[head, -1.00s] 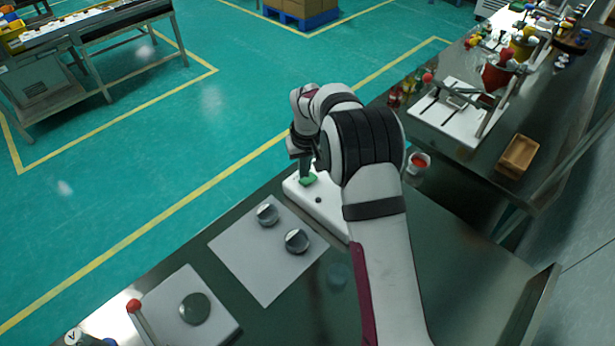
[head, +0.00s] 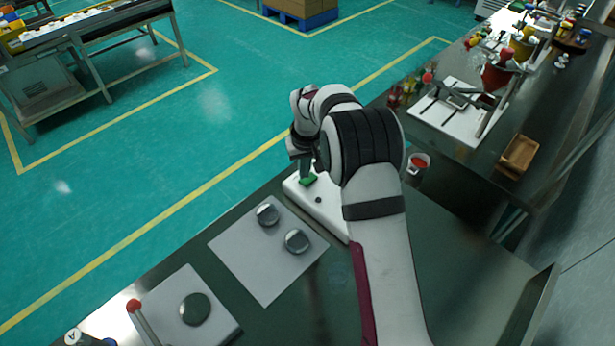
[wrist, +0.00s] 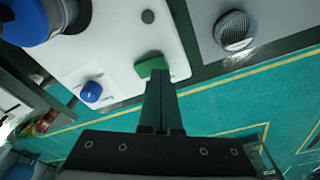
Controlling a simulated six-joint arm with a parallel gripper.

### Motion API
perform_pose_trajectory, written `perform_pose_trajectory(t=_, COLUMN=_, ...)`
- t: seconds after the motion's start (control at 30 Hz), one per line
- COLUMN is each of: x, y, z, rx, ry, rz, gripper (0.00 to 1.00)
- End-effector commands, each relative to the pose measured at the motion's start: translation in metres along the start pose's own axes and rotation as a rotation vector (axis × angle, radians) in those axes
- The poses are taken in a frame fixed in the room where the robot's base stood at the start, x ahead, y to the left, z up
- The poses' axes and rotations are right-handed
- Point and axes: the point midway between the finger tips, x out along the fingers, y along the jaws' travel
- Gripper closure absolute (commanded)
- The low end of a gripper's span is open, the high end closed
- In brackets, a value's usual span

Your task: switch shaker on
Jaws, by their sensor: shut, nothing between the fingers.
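The shaker's white base (head: 327,211) lies on the dark bench, mostly covered by my arm in the head view. It also shows in the wrist view (wrist: 112,50), with a green button (wrist: 151,67), a blue knob (wrist: 91,92) and a blue round part (wrist: 28,20) at the upper left. The green button (head: 308,180) is at the base's left end in the head view. My gripper (wrist: 163,80) is shut and empty. Its fingertips are at the green button's near edge; I cannot tell whether they press it.
A grey sheet (head: 262,278) with two round metal sieves (head: 267,215) (head: 296,241) lies left of the base. A white plate with a red-knobbed lever (head: 134,305) is at the front left. A cup of red material (head: 419,163) stands to the right.

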Motion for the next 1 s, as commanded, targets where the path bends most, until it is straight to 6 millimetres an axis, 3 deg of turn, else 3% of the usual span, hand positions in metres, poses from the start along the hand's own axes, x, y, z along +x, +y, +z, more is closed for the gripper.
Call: perform_pose_trajectory(t=1.0, x=0.013, y=0.0, z=0.002, rx=0.0, ry=0.0, rz=0.0, gripper=1.0)
